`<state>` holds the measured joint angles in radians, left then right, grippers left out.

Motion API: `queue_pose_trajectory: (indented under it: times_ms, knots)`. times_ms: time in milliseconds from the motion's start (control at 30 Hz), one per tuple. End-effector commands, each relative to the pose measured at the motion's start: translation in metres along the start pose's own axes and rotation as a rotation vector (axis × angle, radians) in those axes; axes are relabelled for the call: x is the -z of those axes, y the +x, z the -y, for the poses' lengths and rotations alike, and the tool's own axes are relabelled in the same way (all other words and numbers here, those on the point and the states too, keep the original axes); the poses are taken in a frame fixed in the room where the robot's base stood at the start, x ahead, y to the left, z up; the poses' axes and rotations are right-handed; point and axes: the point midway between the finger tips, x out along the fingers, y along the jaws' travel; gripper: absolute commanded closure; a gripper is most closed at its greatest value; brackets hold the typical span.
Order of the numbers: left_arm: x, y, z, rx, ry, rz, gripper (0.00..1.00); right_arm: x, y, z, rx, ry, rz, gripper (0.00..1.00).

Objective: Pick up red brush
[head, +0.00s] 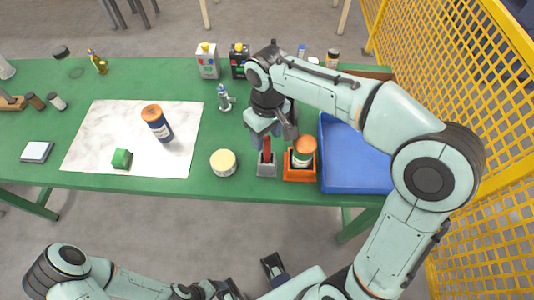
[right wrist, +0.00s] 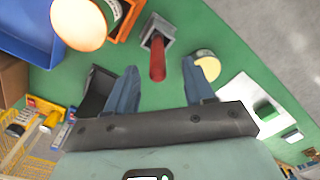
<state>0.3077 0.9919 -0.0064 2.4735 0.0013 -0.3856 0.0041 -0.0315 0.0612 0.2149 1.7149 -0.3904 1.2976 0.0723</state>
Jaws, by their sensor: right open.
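The red brush (head: 267,147) stands upright in a small grey holder (head: 266,170) near the table's front edge; only its red handle shows. In the right wrist view the red handle (right wrist: 157,60) points toward the camera, between the two blue fingers and a little beyond them, with the grey holder (right wrist: 160,30) behind it. My right gripper (head: 271,138) is open and empty above the brush; its fingers also show spread apart in the right wrist view (right wrist: 162,86). My left gripper (head: 247,279) is at the bottom of the head view, off the table, with its fingers apart.
An orange holder (head: 299,178) with an orange-capped bottle (head: 303,155) stands close right of the brush. A blue bin (head: 355,182) is further right. A round cream-lidded tub (head: 223,163) is to the left. A yellow mesh fence (head: 500,150) borders the right side.

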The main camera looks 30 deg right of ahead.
Motion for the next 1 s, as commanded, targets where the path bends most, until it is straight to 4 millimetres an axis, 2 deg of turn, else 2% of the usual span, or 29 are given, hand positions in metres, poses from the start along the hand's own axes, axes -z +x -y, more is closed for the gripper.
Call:
queue_pose_trajectory:
  times_ms: [167,500,767,800,867,933,967,1000]
  knots:
    - [0.0,0.002,0.001,0.0,0.0,0.0,0.27,0.0,0.012,-0.001,0.0,0.001,0.001,0.47]
    - [0.0,0.008,0.003,0.0,0.0,0.002,0.27,0.002,0.057,-0.004,0.0,0.0,0.001,0.47]
    - [0.0,0.008,0.003,0.0,0.0,0.002,0.27,0.002,0.06,-0.004,0.0,0.0,-0.001,0.47]
    - [0.0,0.008,0.003,0.0,0.0,0.002,0.27,0.002,0.06,-0.004,0.0,0.0,-0.001,0.54]
    - [0.0,0.008,0.003,0.0,0.0,0.002,0.27,0.002,0.06,-0.004,0.0,0.0,-0.001,0.73]
    - [0.0,0.008,0.003,0.0,0.0,0.002,0.27,0.002,0.06,-0.004,0.0,0.0,-0.001,0.96]
    - [0.0,0.008,0.003,0.0,0.0,0.002,0.27,0.002,0.059,-0.004,0.0,0.0,-0.001,1.0]
    - [0.0,0.008,0.003,0.0,0.0,0.002,0.27,0.002,0.059,-0.004,0.0,0.0,-0.001,1.0]
